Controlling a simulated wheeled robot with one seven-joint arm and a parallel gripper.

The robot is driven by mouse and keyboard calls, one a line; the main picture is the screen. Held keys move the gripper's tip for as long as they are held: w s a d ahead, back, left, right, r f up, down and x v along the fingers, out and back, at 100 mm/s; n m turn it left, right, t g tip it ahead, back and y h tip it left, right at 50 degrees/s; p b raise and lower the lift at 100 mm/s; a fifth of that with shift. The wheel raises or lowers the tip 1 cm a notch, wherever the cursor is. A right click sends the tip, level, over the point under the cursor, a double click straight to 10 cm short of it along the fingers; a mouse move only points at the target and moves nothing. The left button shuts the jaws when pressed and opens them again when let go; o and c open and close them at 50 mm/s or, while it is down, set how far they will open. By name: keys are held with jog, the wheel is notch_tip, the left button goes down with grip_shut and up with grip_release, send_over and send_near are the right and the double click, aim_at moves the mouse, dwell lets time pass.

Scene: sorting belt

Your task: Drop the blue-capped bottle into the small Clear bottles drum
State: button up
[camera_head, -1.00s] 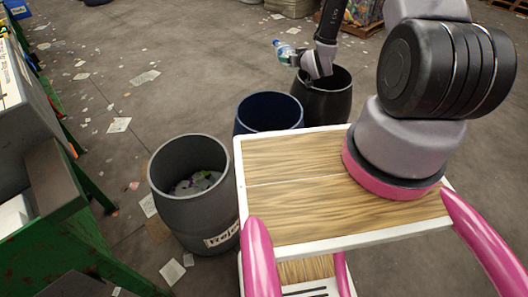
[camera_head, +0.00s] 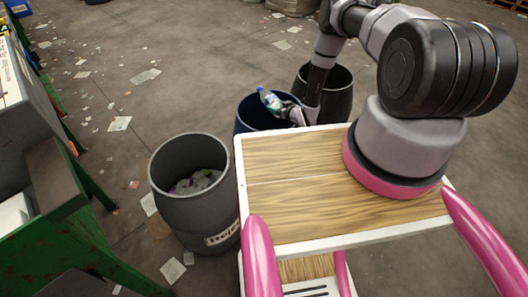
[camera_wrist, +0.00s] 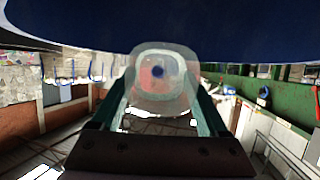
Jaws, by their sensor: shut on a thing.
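The clear bottle (camera_head: 268,101) with a blue cap is in my gripper (camera_head: 284,109), cap end pointing up and left in the head view. In the wrist view the translucent bottle base (camera_wrist: 158,78) sits between the two fingers, facing the camera. The bottle is over the mouth of a dark blue drum (camera_head: 244,122); its height above the rim is hard to tell. The blue surface (camera_wrist: 160,28) fills the top of the wrist view. No Clear bottles label is readable on any drum.
A black drum (camera_head: 338,104) stands right behind the blue one. A grey drum (camera_head: 190,212) with a partly readable label, holding scraps, stands front left. My wooden-topped base is close to the drums. Litter lies on the open floor; a green-framed belt structure (camera_head: 70,235) is at left.

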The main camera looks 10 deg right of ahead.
jog(key=shift+f, duration=1.1)
jog(key=o, duration=1.2)
jog(key=v, duration=1)
jog(key=shift+s+d, duration=0.15)
jog(key=shift+s, duration=0.2)
jog(key=shift+r, duration=0.15)
